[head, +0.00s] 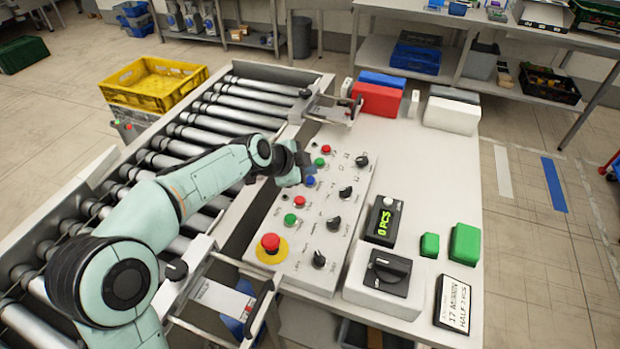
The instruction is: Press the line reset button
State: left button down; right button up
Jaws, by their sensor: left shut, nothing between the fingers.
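The control panel (315,232) is a pale sloped board beside the roller conveyor. It carries a blue button (310,181), red buttons (300,201), green buttons (290,218) and several black knobs (334,223). A large red mushroom button (270,243) sits on a yellow disc at the near end. The small labels are too small to read, so I cannot tell which button is marked line reset. My left gripper (308,166) is shut and empty over the panel, close to the blue button. Whether it touches the button cannot be seen. My right gripper is out of view.
The roller conveyor (215,115) runs along the left, with a yellow crate (150,82) beyond it. Right of the panel stand a counter (384,222), a rotary switch box (388,272), green blocks (465,244) and a sign (453,304). Red and white boxes (378,100) stand at the back.

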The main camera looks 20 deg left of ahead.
pick_arm(q)
jog(key=shift+f, duration=0.1)
dwell(0.8)
jog(key=shift+f+b, duration=0.3)
jog(key=shift+b, duration=0.35)
jog(key=shift+f+b, duration=0.5)
jog(key=shift+b, duration=0.1)
dwell(0.5)
jog(key=shift+r, duration=0.1)
jog(key=shift+r+p, duration=0.5)
jog(key=shift+r, duration=0.25)
jog(key=shift+r, duration=0.1)
jog(key=shift+r+p, duration=1.6)
jog(key=shift+r, duration=0.9)
jog(key=shift+f, duration=0.1)
